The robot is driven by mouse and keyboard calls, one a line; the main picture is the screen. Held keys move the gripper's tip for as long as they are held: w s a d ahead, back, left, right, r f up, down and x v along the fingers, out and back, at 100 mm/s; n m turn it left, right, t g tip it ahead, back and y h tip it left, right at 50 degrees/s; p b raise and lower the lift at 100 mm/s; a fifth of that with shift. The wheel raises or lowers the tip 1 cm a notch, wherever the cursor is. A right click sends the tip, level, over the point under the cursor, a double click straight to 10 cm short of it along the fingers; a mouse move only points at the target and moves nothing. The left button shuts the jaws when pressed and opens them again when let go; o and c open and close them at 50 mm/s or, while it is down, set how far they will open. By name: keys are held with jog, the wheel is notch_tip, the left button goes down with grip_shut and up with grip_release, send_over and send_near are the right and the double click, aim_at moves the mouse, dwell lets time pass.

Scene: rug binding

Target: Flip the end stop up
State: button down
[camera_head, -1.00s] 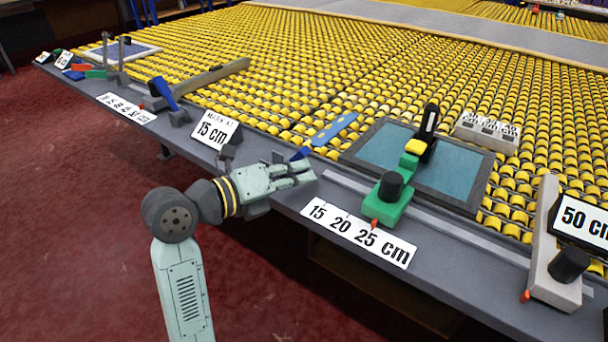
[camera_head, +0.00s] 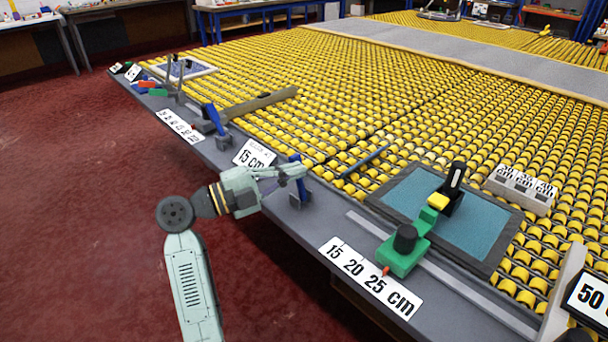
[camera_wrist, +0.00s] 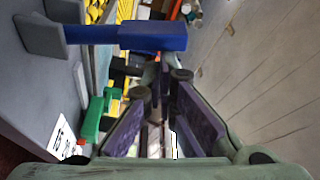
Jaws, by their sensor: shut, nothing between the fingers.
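A blue lever (camera_head: 296,172) stands nearly upright in a grey bracket (camera_head: 300,198) on the bench edge. Beyond it a narrow blue strip (camera_head: 366,160) lies over the yellow rollers and shows thin, as if seen on edge; I cannot tell its exact tilt. My gripper (camera_head: 302,170) is shut and empty at the upper part of the lever. In the wrist view the lever (camera_wrist: 152,37) runs sideways across, just beyond my closed fingertips (camera_wrist: 166,82), with the grey bracket (camera_wrist: 42,36) at left. I cannot tell whether they touch.
A "15 cm" sign (camera_head: 255,155) stands left of my gripper. A green block (camera_head: 402,258) with a black knob, a blue-green mat (camera_head: 480,228) and a "15 20 25 cm" label (camera_head: 370,275) lie to the right. Another blue lever (camera_head: 211,117) stands farther left. Red floor is free in front.

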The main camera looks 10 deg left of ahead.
aim_at(290, 162)
jog(key=w+a+n, duration=0.1)
jog(key=w+a+n+t+p, duration=0.1)
jog(key=n, duration=0.1)
jog(key=shift+a+n+t, duration=0.3)
jog(key=shift+a, duration=0.1)
jog(key=shift+w+a+f+n+p, duration=0.3)
jog(key=shift+w+a+n, duration=0.1)
jog(key=shift+a, duration=0.1)
jog(key=shift+w+a+f+n+p, duration=0.15)
jog(key=shift+w+a+n+p, duration=0.1)
jog(key=shift+w+a+n, duration=0.2)
jog(key=shift+a, duration=0.1)
jog(key=shift+f, duration=0.1)
